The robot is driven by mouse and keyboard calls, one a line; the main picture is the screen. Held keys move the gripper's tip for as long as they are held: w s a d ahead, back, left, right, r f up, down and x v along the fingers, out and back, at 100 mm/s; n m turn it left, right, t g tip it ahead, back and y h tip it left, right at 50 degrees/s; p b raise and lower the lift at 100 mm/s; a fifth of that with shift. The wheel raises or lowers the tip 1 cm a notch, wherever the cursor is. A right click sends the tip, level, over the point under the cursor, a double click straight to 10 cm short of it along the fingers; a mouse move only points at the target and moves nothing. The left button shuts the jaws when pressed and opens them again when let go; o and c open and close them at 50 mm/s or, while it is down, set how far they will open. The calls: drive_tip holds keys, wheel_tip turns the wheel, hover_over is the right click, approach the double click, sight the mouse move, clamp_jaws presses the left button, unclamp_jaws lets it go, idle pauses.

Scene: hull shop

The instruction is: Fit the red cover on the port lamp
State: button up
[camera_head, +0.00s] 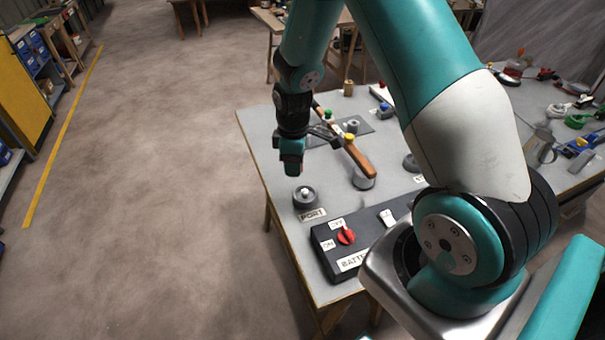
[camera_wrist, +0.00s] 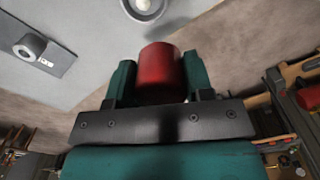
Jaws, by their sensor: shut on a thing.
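The red cover (camera_wrist: 162,72) is held between the two teal fingers of my gripper (camera_wrist: 160,85) in the wrist view. In the head view my gripper (camera_head: 291,168) points down above the table, and its fingers mostly hide the cover. The port lamp (camera_head: 305,197) is a grey round base with a pale bulb, beside the PORT label (camera_head: 313,215) near the table's left edge. My gripper is above and slightly behind it, apart from it. A grey ring with a pale bulb (camera_wrist: 144,8) shows at the top of the wrist view.
A battery panel (camera_head: 330,262) with a red rotary switch (camera_head: 346,236) lies in front of the lamp. A wooden bar (camera_head: 358,158), a grey base (camera_head: 364,182), and small green (camera_head: 328,114) and yellow (camera_head: 349,137) pieces are to the right. Open floor lies left.

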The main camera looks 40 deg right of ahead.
drive_tip(key=d+f+n+b, duration=0.1)
drive_tip(key=n, duration=0.1)
drive_tip(key=d+f+n+b, duration=0.1)
drive_tip(key=d+f+n, duration=0.1)
drive_tip(key=shift+s+f+n, duration=0.1)
drive_tip(key=shift+s+n, duration=0.05)
drive_tip(key=shift+n, duration=0.25)
drive_tip(key=shift+f+b, duration=1.8)
drive_tip(key=shift+f, duration=0.35)
drive_tip(key=shift+d+f, duration=0.1)
drive_tip(key=shift+f, duration=0.5)
drive_tip(key=shift+f+b, duration=0.3)
drive_tip(key=shift+b, duration=0.1)
drive_tip(key=shift+f+b, duration=0.65)
drive_tip(key=shift+f, duration=0.4)
idle(0.6)
